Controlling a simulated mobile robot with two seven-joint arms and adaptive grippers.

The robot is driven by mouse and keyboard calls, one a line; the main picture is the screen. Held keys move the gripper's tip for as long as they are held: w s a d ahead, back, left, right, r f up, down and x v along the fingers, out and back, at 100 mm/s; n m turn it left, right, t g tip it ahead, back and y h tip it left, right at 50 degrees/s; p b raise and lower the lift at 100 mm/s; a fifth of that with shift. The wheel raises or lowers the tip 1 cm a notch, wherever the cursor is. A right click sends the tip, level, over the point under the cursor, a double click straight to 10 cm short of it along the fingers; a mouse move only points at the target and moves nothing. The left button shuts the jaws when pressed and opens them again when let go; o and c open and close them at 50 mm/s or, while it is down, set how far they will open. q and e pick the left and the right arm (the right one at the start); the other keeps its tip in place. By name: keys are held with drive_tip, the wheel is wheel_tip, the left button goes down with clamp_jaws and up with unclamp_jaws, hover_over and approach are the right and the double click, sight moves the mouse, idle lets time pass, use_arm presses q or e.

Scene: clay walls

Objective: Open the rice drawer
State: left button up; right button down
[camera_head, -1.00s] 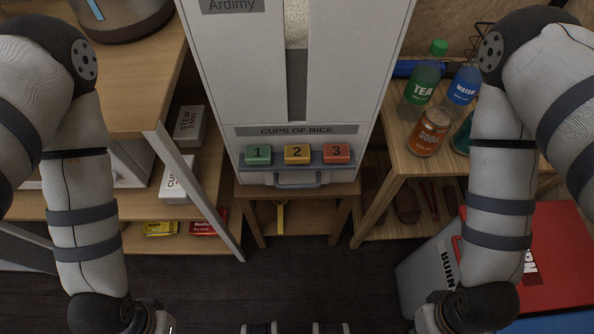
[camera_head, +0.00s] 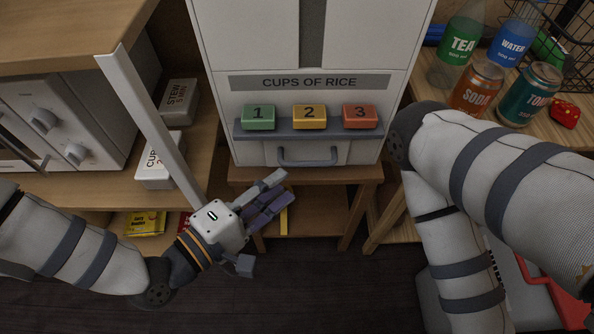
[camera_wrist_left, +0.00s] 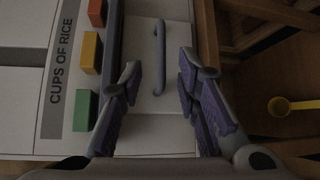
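The white rice dispenser (camera_head: 232,92), labelled "CUPS OF RICE", stands in the middle of the head view. Its rice drawer (camera_head: 261,153) is at the bottom, flush with the front and shut. The grey drawer handle (camera_head: 307,162) is a bar, also seen in the left wrist view (camera_wrist_left: 160,58). My left gripper (camera_head: 282,188) is open and empty, just below and left of the handle. In the wrist view its fingers (camera_wrist_left: 160,78) are spread, with the handle ahead between them; they look apart from it. My right gripper is out of view; only its arm shows.
Green (camera_head: 258,117), yellow (camera_head: 310,117) and red (camera_head: 360,117) buttons sit above the drawer. The dispenser stands on a wooden stand (camera_head: 367,174). A yellow scoop (camera_wrist_left: 280,106) lies below.

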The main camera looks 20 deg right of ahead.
sight(308, 166)
use_arm(q)
drive_tip(key=x, duration=0.9)
drive_tip(key=shift+f+b, duration=0.15)
drive_tip(key=shift+b, duration=0.15)
clamp_jaws()
